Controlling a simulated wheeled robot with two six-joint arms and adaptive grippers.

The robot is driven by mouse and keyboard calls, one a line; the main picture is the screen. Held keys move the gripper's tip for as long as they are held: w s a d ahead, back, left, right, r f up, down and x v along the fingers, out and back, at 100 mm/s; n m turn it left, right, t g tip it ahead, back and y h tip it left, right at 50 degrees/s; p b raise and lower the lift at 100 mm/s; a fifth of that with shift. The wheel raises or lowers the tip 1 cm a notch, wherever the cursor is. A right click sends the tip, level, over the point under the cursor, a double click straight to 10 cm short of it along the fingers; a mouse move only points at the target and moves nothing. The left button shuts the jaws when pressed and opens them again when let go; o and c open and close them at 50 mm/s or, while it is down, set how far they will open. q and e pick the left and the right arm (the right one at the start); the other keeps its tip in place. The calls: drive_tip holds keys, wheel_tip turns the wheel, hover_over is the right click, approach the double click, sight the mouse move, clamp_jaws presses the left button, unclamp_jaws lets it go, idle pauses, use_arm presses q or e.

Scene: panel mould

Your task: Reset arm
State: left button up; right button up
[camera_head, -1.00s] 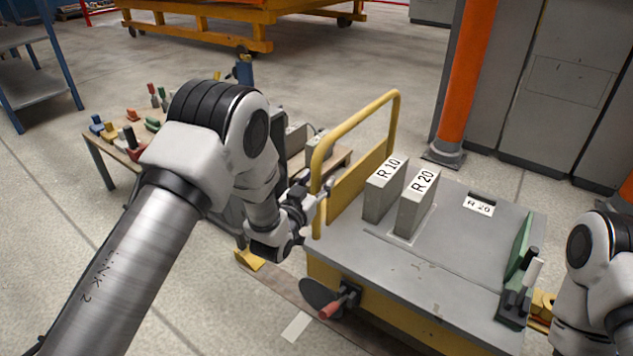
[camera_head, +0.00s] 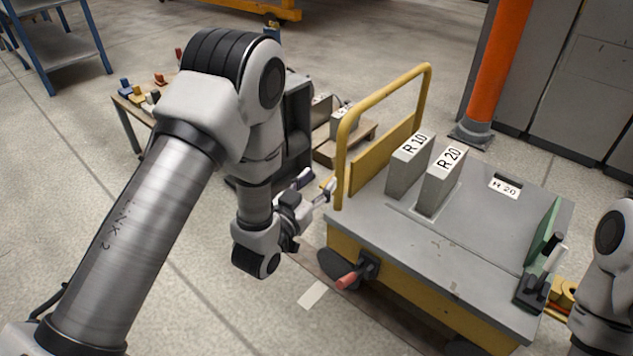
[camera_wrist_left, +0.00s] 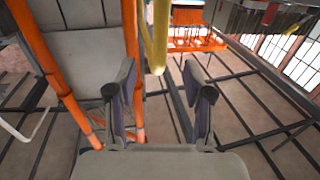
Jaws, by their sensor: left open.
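My left gripper (camera_head: 318,187) is in the middle of the head view, just left of the cart's yellow handle post. It is open, and its two fingers also show in the left wrist view (camera_wrist_left: 160,95) with nothing between them. A yellow bar (camera_wrist_left: 160,35) shows beyond the fingers there, apart from them as far as I can tell. My right arm shows only in part at the right edge of the head view; its gripper is out of view.
A low table (camera_head: 127,112) with small coloured parts stands behind my left arm. An orange pillar (camera_head: 497,65) is behind the cart.

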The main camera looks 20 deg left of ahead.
idle(0.4)
use_arm(q)
drive_tip(key=s+a+f+n+g+y, duration=0.1)
drive_tip(key=s+a+f+g, duration=0.1)
drive_tip(key=s+f+g, duration=0.5)
drive_tip(key=s+a+f+y, duration=0.1)
drive_tip(key=s+f, duration=0.3)
drive_tip(key=f, duration=0.8)
drive_tip(key=s+a+f+n+g, duration=0.1)
drive_tip(key=s+f+g, duration=0.35)
drive_tip(key=s, duration=0.65)
drive_tip(key=s+a+f+g, duration=0.1)
drive_tip(key=s+f+g, duration=0.4)
drive_tip(key=s, duration=0.6)
wheel_tip(320, 180, up, 39)
drive_tip(key=g+p, duration=0.1)
drive_tip(key=p, duration=3.7)
drive_tip(key=shift+d+f+y, duration=0.15)
drive_tip(key=shift+d+y, duration=0.05)
drive_tip(key=shift+y, duration=0.2)
